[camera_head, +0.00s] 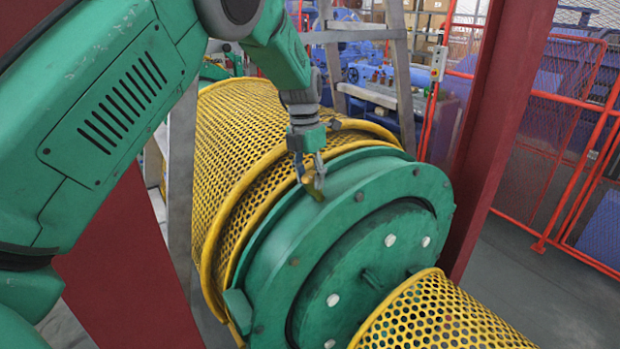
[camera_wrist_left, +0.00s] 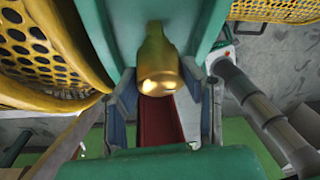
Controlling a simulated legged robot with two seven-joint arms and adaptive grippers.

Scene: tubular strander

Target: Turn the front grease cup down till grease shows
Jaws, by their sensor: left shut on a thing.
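The brass grease cup (camera_head: 315,190) sits on the top of the green bearing housing (camera_head: 290,235) in the head view. In the left wrist view the cup (camera_wrist_left: 158,72) is large, gold-coloured and shiny, with a narrower neck at the top of the picture. My left gripper (camera_head: 309,172) comes down from above and is shut on the cup, with a finger at each side of it in the wrist view (camera_wrist_left: 160,82). No grease can be made out, and the cup's far side is hidden. My right gripper is not in view.
A yellow perforated guard (camera_head: 240,130) with rims lies behind the housing, and another yellow guard (camera_head: 440,318) is in front. A dark red post (camera_head: 500,130) stands right of the housing. Red mesh fencing (camera_head: 560,150) is farther right, with bare floor before it.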

